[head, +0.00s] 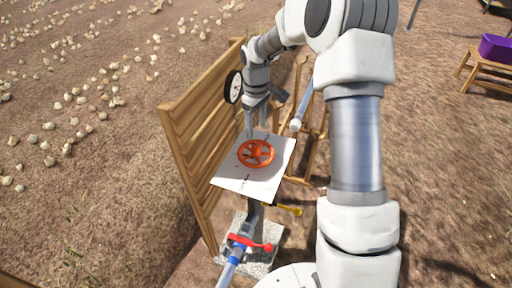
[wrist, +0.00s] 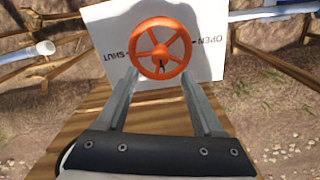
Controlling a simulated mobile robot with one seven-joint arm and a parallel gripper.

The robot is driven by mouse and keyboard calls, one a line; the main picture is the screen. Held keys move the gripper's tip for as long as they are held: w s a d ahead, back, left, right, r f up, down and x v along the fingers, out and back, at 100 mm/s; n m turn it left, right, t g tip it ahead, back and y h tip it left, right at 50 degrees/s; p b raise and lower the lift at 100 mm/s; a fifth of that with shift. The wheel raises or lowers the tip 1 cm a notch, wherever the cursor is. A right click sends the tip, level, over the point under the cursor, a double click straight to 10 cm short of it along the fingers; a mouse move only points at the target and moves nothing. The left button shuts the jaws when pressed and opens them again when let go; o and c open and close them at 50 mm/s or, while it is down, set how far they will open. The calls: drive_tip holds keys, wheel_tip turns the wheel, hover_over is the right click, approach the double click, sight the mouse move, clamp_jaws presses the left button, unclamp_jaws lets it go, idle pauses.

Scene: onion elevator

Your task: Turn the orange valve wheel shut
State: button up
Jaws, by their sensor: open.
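The orange valve wheel (head: 256,154) is mounted on a white panel (head: 246,188) in front of the wooden board wall. In the wrist view the orange wheel (wrist: 160,49) shows its spokes and hub, with the words SHUT to its left and OPEN to its right on the white panel (wrist: 108,32). My gripper (head: 257,130) is at the wheel's far side in the head view. In the wrist view my gripper (wrist: 160,75) is open, with its two fingers apart and the wheel's lower rim between their tips. I cannot tell whether the fingers touch the rim.
A wooden board wall (head: 190,130) stands left of the panel, with a round gauge (head: 233,86) near its top. A red-handled valve (head: 250,243) on a blue-white pipe and a yellow lever (head: 290,210) sit below. A purple tub (head: 496,47) stands on a bench far right.

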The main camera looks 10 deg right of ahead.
sight(256, 145)
wheel_tip(256, 145, down, 10)
drive_tip(key=shift+f, duration=0.1)
idle(0.4)
clamp_jaws()
